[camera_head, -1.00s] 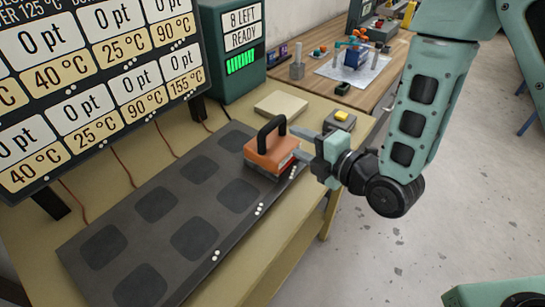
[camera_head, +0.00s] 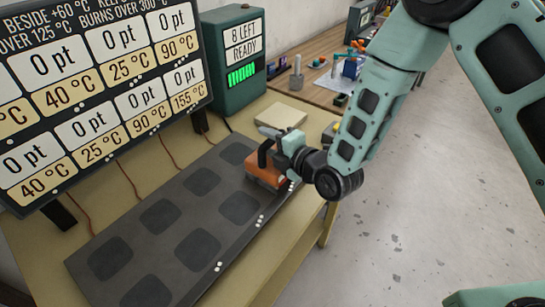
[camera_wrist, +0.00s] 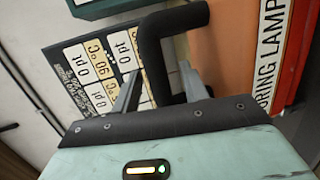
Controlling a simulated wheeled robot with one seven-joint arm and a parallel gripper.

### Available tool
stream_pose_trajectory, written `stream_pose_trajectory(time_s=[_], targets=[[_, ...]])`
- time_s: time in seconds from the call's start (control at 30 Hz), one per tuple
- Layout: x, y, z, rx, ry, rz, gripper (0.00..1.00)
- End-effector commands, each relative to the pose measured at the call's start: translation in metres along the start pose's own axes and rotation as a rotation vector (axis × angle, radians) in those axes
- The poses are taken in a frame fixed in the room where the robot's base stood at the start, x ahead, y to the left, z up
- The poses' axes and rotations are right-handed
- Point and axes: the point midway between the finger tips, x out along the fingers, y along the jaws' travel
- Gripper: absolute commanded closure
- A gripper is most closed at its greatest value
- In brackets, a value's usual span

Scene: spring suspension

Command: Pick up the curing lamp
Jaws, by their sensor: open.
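The curing lamp is an orange block (camera_head: 262,176) with a black handle (camera_head: 265,153). It stands at the far right end of the dark plate. In the wrist view its orange side (camera_wrist: 235,50), with a label partly reading "…RING LAMP", fills the upper right, and the black handle (camera_wrist: 147,50) rises ahead of my gripper. My gripper (camera_wrist: 158,76) is open at the handle, with one finger on each side of the handle bar as seen there. In the head view my gripper (camera_head: 272,138) is at the handle and partly covers the lamp. Whether the fingers touch the handle cannot be told.
The dark plate (camera_head: 170,245) with several rounded dark patches lies on the tan table (camera_head: 272,235). A sign board (camera_head: 85,90) and a green box reading "8 LEFT READY" (camera_head: 232,90) stand behind. A pale block (camera_head: 281,115) lies beyond the lamp.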

Motion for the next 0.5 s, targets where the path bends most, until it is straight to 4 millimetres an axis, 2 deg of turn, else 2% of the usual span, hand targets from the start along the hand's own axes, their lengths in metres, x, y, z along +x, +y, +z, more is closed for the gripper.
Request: stream_pose_trajectory(time_s=[0.1,0.13,0.27,0.3,0.5], targets=[[-0.0001,-0.0005,-0.0001,0.000,0.000,0.000,0.56],[-0.0002,-0.0006,-0.0001,0.000,0.000,0.000,0.61],[-0.0003,-0.0006,-0.0002,0.000,0.000,0.000,0.98],[-0.0003,-0.0006,-0.0002,0.000,0.000,0.000,1.00],[-0.0004,-0.0007,-0.0003,0.000,0.001,-0.001,1.00]])
